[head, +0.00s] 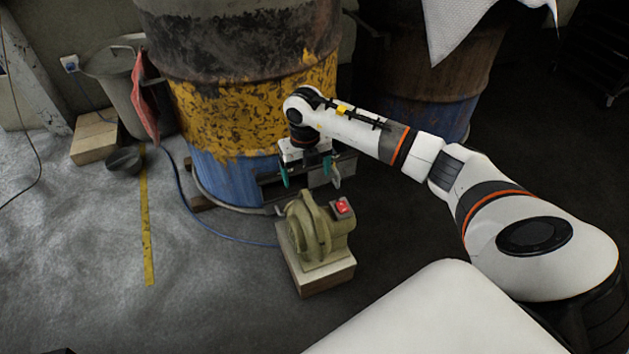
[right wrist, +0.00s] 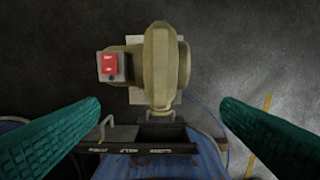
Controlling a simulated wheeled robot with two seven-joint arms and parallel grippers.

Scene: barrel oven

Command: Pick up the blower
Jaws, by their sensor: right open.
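The blower (head: 314,232) is olive-green with a round housing and a red switch on a small box. It stands on a pale wooden block (head: 322,280) on the floor in front of the barrel. My right gripper (head: 310,178) is open and empty, above and just behind the blower, close to the barrel's front. In the right wrist view the blower (right wrist: 160,68) shows from above at the upper middle, ahead of the two spread green fingers (right wrist: 160,110) and not between them. My left gripper is not in view.
The blue and yellow barrel (head: 240,110) with a low metal opening stands right behind the blower. A blue cable (head: 215,228) runs over the floor to the left. A bucket (head: 115,85) and a wooden block (head: 94,138) stand at the far left. The left floor is mostly clear.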

